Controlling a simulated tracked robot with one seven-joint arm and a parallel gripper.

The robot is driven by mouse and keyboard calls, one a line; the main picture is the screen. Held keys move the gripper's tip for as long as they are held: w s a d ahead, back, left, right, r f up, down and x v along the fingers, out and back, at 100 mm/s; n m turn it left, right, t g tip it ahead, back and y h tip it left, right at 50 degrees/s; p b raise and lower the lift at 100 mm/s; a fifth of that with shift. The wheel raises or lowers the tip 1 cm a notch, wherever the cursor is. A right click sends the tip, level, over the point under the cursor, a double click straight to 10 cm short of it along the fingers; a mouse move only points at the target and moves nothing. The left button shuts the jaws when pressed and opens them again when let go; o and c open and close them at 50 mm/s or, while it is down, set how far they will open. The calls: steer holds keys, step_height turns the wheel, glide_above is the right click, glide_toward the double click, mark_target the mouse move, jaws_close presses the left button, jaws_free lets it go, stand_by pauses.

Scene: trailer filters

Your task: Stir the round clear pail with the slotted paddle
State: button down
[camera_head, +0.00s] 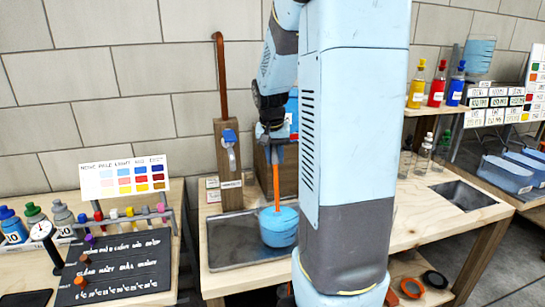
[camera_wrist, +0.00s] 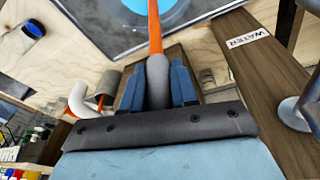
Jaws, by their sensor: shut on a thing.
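The round clear pail (camera_head: 279,228) holds blue liquid and stands at the right end of the metal tray (camera_head: 231,243). Its blue round top also shows at the upper edge of the wrist view (camera_wrist: 181,10). My gripper (camera_head: 275,150) is above the pail, shut on the slotted paddle. The paddle's orange shaft (camera_head: 276,188) runs down, nearly upright, to the blue liquid. In the wrist view, the gripper's blue fingers (camera_wrist: 157,88) close on the paddle's grey grip (camera_wrist: 157,72), with the orange shaft (camera_wrist: 154,25) beyond. The slotted end is hidden.
A wooden post (camera_head: 229,165) with a tap and copper pipe stands behind the tray. A board with a colour chart (camera_head: 125,179) and small bottles is at left.

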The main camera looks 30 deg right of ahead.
steer(key=shift+r, duration=0.1)
steer(key=shift+w+d+r+v, duration=0.1)
steer(key=shift+w+d+v, duration=0.2)
steer(key=shift+v, duration=1.7)
steer(key=shift+w+d+r+v, duration=0.1)
steer(key=shift+w+d+v, duration=0.2)
steer(key=shift+v, duration=1.7)
steer(key=shift+w+d+r+v, duration=0.1)
steer(key=shift+w+d+v, duration=0.2)
steer(key=shift+v, duration=1.7)
steer(key=v, duration=0.5)
steer(key=shift+w+d, duration=0.3)
steer(key=shift+d, duration=0.15)
